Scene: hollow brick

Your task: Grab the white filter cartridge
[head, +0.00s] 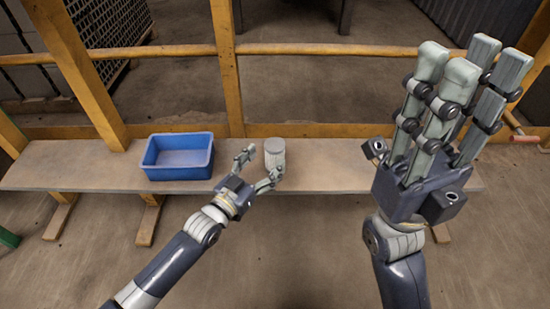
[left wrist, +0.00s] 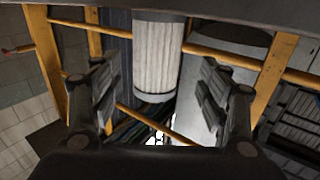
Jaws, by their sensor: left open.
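The white filter cartridge (head: 275,155) stands upright on a wooden bench (head: 330,178), to the right of the blue bin. It is a ribbed white cylinder with a grey top. In the left wrist view the cartridge (left wrist: 159,58) appears between my spread fingers, beyond their tips. My left gripper (head: 259,168) is open and empty, just in front of and to the left of the cartridge; one finger overlaps its lower edge in the head view, and I cannot tell if they touch. My right gripper (head: 457,75) is raised at the right, fingers extended and spread, holding nothing.
A blue bin (head: 180,172), seemingly empty, sits on the bench left of the cartridge. A yellow wooden frame (head: 229,70) with a post and rails stands behind the bench. The bench is clear just right of the cartridge.

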